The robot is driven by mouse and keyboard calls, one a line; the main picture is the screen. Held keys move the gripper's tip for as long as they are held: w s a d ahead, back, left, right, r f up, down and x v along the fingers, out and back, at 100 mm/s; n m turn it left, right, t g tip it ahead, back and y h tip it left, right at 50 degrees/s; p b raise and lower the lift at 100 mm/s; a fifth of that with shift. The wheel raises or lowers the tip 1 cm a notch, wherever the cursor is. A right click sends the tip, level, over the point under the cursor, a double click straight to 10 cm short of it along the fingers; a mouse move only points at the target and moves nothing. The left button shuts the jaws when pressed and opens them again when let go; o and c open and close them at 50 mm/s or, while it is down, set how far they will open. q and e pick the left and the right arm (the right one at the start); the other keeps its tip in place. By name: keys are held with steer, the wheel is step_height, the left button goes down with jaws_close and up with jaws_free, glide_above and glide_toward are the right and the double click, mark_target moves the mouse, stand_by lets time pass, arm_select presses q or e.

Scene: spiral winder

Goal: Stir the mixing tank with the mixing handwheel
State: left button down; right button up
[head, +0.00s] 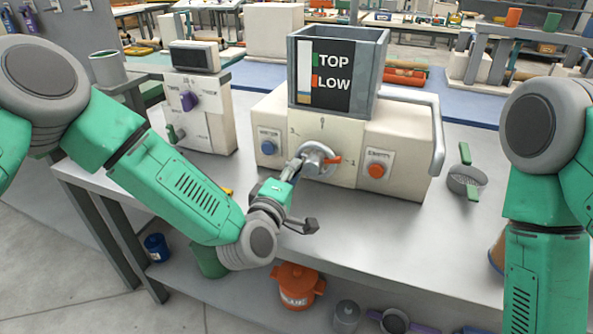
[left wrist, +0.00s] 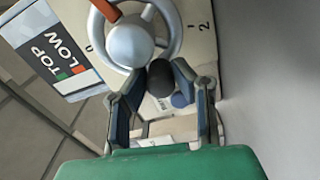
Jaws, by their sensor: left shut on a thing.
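The mixing tank (head: 371,80) is a grey open-topped box with a TOP/LOW level panel, on a cream machine on the bench. The panel also shows in the left wrist view (left wrist: 58,47). The mixing handwheel (head: 318,158) is a small grey wheel on the machine's front, with an orange pointer (head: 332,160) toward the right. In the left wrist view the wheel (left wrist: 131,42) shows its round hub and rim. My left gripper (head: 292,168) is shut on the wheel's dark knob (left wrist: 160,77), one finger on each side. My right gripper is out of view.
A blue button (head: 268,147) and a red button (head: 376,170) flank the wheel. A smaller machine (head: 200,125) with a purple knob stands left. A green-handled strainer (head: 467,180) lies right. The bench front is mostly clear. An orange pot (head: 297,287) sits below.

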arm_select(q)
steer(key=shift+s+r+m+p, duration=0.1)
steer(key=shift+r+m+p, duration=0.15)
steer(key=shift+m, duration=0.5)
steer(key=shift+w+r+m+p, duration=0.15)
steer(key=shift+m+p, duration=0.25)
steer(key=shift+m, duration=0.4)
steer(key=shift+s+r+m+p, duration=0.15)
steer(key=shift+r+m+p, duration=0.15)
steer(key=shift+m, duration=0.45)
steer(key=c, duration=1.4)
jaws_free()
steer(key=shift+o, duration=0.2)
steer(key=shift+r, duration=0.1)
steer(key=shift+s, duration=0.1)
steer(key=v, duration=1.1)
steer(key=shift+s+a, duration=0.15)
steer(key=shift+s, duration=0.2)
